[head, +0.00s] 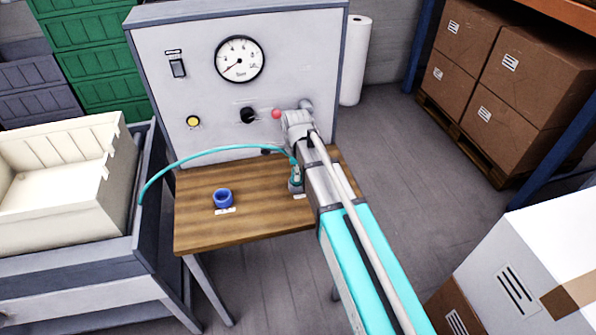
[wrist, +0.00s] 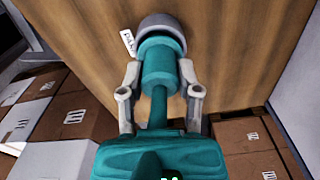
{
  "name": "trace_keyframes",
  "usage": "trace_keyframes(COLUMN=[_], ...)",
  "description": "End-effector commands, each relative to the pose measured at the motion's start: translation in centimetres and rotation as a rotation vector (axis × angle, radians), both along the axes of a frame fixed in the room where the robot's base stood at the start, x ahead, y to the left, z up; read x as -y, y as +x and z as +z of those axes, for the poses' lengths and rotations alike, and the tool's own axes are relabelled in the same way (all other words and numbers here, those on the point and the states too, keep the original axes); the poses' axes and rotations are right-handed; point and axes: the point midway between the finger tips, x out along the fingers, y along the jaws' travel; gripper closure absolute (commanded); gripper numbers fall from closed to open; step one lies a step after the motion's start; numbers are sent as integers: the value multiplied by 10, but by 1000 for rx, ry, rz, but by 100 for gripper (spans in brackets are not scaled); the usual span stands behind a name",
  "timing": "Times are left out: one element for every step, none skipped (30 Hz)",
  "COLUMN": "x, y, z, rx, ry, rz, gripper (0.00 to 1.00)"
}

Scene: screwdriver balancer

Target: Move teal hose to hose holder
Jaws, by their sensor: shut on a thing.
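The teal hose (head: 222,150) arcs from the cart side on the left over the table to my gripper (head: 297,174). In the wrist view, my gripper (wrist: 159,78) has its two grey fingers on either side of the hose's teal end piece (wrist: 160,62), shut on it. A grey round holder (wrist: 160,22) with a white label beside it is at the tip of the end piece. It also shows on the table in the head view (head: 296,188). The tip overlaps the holder; I cannot tell how deep it sits. My arm hides part of this spot in the head view.
A blue ring-shaped holder (head: 223,197) with a label stands left on the wooden table (head: 200,235). A grey panel (head: 165,100) with a gauge (head: 239,59) rises behind. A cart with a cream bin (head: 60,215) is left; cartons (head: 530,250) are right.

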Motion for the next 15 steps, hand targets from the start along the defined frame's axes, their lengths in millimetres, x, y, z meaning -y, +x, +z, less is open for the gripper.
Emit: trace_keyframes(x=[0, 0, 0, 0, 0, 0, 0, 0, 0, 0, 0, 0, 0, 0, 0], y=[0, 0, 0, 0, 0, 0, 0, 0, 0, 0, 0, 0, 0, 0, 0], z=[-2, -2, -3, -4, -4, -5, -5, -5, -5, -6, -6, -6, -6, -5, -5], rx=[0, 0, 0, 0, 0, 0, 0, 0, 0, 0, 0, 0, 0, 0, 0], ry=[0, 0, 0, 0, 0, 0, 0, 0, 0, 0, 0, 0, 0, 0, 0], rz=[0, 0, 0, 0, 0, 0, 0, 0, 0, 0, 0, 0, 0, 0, 0], gripper=[100, 100, 100, 100, 100, 100, 100, 100, 100, 100, 100, 100, 100, 100, 100])
